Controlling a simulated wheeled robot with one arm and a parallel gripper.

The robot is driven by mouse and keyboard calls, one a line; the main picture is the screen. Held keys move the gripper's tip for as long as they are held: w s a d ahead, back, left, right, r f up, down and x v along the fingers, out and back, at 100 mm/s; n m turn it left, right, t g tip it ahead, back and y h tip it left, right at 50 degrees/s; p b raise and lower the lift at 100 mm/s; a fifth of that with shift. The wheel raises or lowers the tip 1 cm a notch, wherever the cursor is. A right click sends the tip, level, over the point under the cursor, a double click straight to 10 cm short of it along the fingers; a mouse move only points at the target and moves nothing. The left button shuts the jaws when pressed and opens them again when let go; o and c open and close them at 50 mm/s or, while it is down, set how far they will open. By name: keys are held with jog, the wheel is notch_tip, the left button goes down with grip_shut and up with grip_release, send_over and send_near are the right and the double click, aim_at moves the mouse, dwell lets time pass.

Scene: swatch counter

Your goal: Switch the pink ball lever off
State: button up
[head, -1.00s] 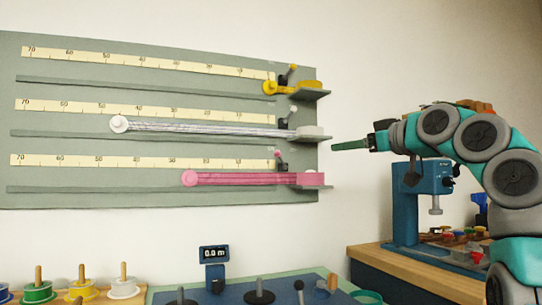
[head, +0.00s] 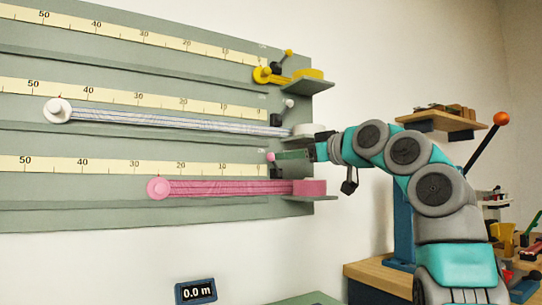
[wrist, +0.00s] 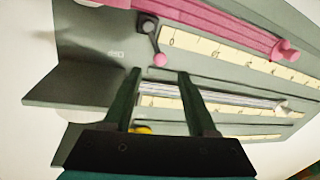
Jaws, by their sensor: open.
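The pink ball lever (head: 271,157) is on the board's right part, above the pink band (head: 235,187). It has a black pivot and its ball points up, leaning slightly left. In the wrist view, which is turned over, its ball (wrist: 160,60) appears just ahead of the fingertips, between them in the picture. My gripper (head: 277,155) is beside the lever in the head view; the wrist view shows the fingers (wrist: 159,72) apart with nothing held. Whether a finger touches the ball, I cannot tell.
The white ball lever (head: 289,104) and yellow ball lever (head: 289,52) stand above on the same board (head: 120,140). Small shelves (head: 310,198) jut out at the right edge. A display (head: 196,291) stands below. An orange-topped lever (head: 501,118) is at the right.

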aim_at(275, 165)
jog(key=p+x, duration=0.2)
jog(key=x, duration=0.4)
jog(key=shift+w+a+p, duration=0.2)
jog(key=shift+p, duration=0.2)
jog(key=shift+c, duration=0.3)
grip_shut()
